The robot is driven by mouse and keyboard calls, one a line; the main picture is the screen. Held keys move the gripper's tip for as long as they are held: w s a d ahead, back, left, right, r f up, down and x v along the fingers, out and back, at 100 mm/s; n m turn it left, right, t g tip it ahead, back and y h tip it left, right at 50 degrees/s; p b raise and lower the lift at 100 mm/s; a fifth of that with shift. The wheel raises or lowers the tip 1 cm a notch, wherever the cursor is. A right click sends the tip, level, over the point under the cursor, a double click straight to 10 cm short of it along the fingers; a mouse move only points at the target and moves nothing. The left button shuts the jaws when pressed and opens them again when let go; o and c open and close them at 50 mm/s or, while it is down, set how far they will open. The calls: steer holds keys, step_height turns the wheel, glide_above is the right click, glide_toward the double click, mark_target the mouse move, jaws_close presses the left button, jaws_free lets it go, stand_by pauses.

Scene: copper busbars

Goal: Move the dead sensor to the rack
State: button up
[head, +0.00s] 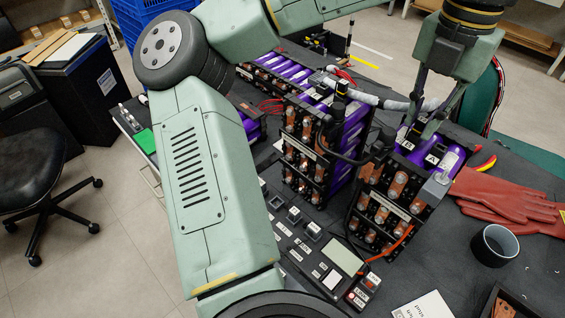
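My gripper (421,128) points down over the right-hand battery module (390,205), with its fingertips low near the labels A and B on the module's top. Dark parts and cables crowd the tips, so I cannot tell whether anything is between them. A small grey block (437,186) sits on the module's front right top edge, below and right of the fingertips. Several small grey blocks (294,214) stand on a dark labelled panel (285,236) left of this module; it may be the rack. I cannot tell which part is the dead sensor.
Another battery module (325,140) stands left of the gripper, with a thick grey cable (365,96) between the modules. Red gloves (505,195), a dark cup (494,245) and a white booklet (424,306) lie to the right and front. My arm covers the table's left part.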

jaws_close()
steer(key=shift+r+p, duration=1.2)
steer(key=shift+r, duration=0.35)
steer(key=w+a, duration=0.3)
steer(key=a, duration=1.8)
steer(key=w+a+p, duration=0.1)
steer(key=w+a, duration=0.2)
steer(key=a, duration=1.8)
steer(key=shift+a, duration=0.3)
steer(key=shift+f, duration=0.1)
